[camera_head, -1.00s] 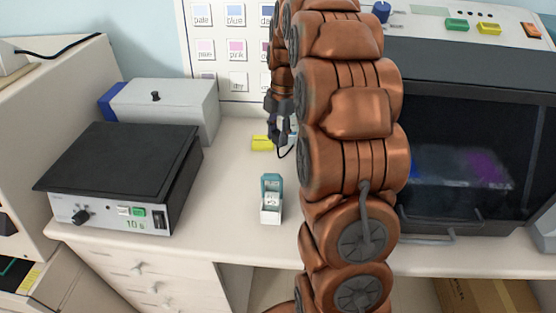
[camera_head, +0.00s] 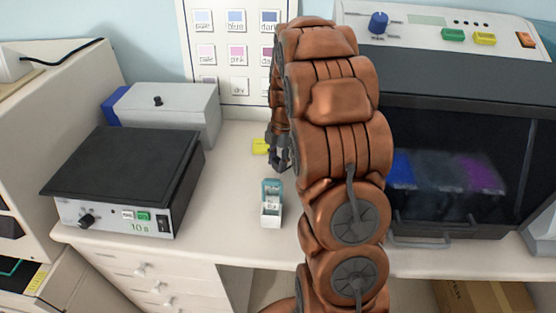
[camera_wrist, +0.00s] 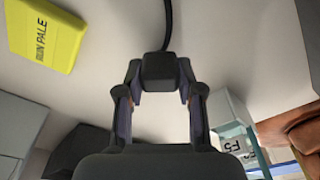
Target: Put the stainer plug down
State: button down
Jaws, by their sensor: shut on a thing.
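My gripper (camera_head: 278,162) hangs over the counter (camera_head: 232,190), between the yellow block and the small slide box. In the wrist view my gripper (camera_wrist: 160,95) is shut on the stainer plug (camera_wrist: 160,70), a dark blocky plug between the two fingertips. A black cord (camera_wrist: 168,22) runs from the plug away to the top of that view. In the head view my gripper and arm mostly hide the plug. I cannot tell whether the plug touches the counter.
A yellow block (camera_head: 260,146) marked PALE lies behind my gripper. A teal and white slide box (camera_head: 271,212) stands just in front. A black-topped heater (camera_head: 125,170) and grey box (camera_head: 165,112) are left; the stainer (camera_head: 455,150) is right. Counter left of my gripper is clear.

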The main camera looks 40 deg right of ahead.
jog(key=shift+f+b, duration=0.55)
jog(key=shift+f, duration=0.2)
jog(key=c, duration=1.2)
grip_release()
jog(key=o, duration=0.5)
jog(key=shift+f+b, duration=0.25)
jog(key=shift+b, duration=0.1)
jog(key=shift+f, duration=0.1)
jog(key=shift+s, duration=0.1)
jog(key=shift+s+r+p, duration=0.1)
jog(key=shift+r+p, duration=0.6)
jog(key=r, duration=0.4)
jog(key=d+r, duration=0.1)
jog(key=r, duration=0.8)
jog(key=shift+w+d, duration=0.2)
jog(key=shift+w, duration=0.05)
